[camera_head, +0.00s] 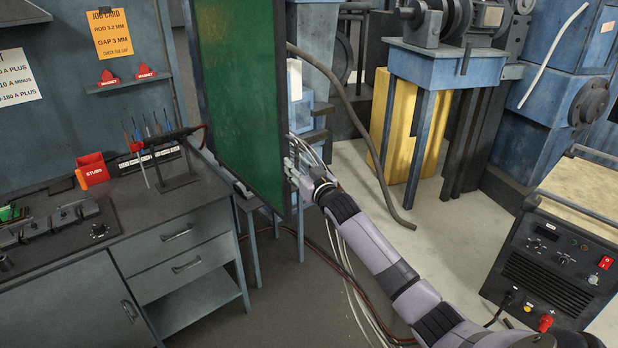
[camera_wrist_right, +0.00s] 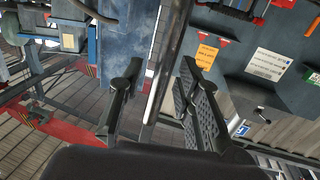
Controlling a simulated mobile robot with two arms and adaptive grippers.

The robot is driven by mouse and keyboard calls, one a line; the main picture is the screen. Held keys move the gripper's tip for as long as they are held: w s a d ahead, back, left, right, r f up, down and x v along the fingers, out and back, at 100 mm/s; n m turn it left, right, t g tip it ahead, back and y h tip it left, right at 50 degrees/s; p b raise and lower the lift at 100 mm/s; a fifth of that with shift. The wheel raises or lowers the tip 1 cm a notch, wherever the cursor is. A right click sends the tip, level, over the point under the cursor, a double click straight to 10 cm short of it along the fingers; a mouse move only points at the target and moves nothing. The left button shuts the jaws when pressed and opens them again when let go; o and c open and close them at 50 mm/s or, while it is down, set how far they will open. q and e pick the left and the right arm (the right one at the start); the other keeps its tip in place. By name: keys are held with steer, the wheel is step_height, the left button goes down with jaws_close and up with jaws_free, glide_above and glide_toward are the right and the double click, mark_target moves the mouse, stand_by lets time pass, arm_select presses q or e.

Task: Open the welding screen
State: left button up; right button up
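The welding screen (camera_head: 240,100) is a tall green panel in a dark frame, standing at the right end of the workbench in the head view. It is seen at an angle. My right gripper (camera_head: 293,172) is at the screen's right edge, low on the panel. In the right wrist view, the two dark fingers of my right gripper (camera_wrist_right: 160,85) are spread apart. The screen's narrow edge (camera_wrist_right: 163,75) runs between them, seen nearly edge-on, with a gap on the left finger's side. My left gripper is not in view.
A grey workbench (camera_head: 188,218) with drawers stands left of the screen, holding a rod rack (camera_head: 175,165) and a red box (camera_head: 92,170). A welding machine (camera_head: 555,265) stands at the lower right. Cables (camera_head: 345,265) hang near my right arm. Floor (camera_head: 440,235) is clear right of the arm.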

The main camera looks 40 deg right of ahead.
steer(key=s+a, duration=0.1)
steer(key=s, duration=1)
steer(key=shift+a, duration=0.15)
steer(key=s+a+f+g+b, duration=0.1)
steer(key=s+f+g, duration=0.25)
steer(key=f, duration=1.35)
steer(key=s+a+f+g+b, duration=0.1)
steer(key=s+f+g, duration=0.25)
steer(key=f, duration=1.35)
steer(key=s+a+f+n+g+y+b, duration=0.1)
steer(key=s+a+f+g, duration=0.15)
steer(key=s+f, duration=0.65)
steer(key=s+a+f+g, duration=0.1)
steer(key=s+a+f, duration=0.2)
steer(key=s+f, duration=0.6)
steer(key=s+a+f+n+g, duration=0.1)
steer(key=s+a+f+g, duration=0.1)
steer(key=s+f, duration=0.3)
steer(key=s+a+f+n+g+b, duration=0.1)
steer(key=s+a+f, duration=0.4)
steer(key=s, duration=0.9)
steer(key=s+a+f+g+y, duration=0.1)
steer(key=s+a+f+g, duration=0.2)
steer(key=s+f, duration=0.4)
steer(key=s+a, duration=0.1)
steer(key=s, duration=0.1)
steer(key=shift+s+a+n+b, duration=0.25)
steer(key=shift+s+n+b, duration=0.05)
steer(key=shift+n+b, duration=0.1)
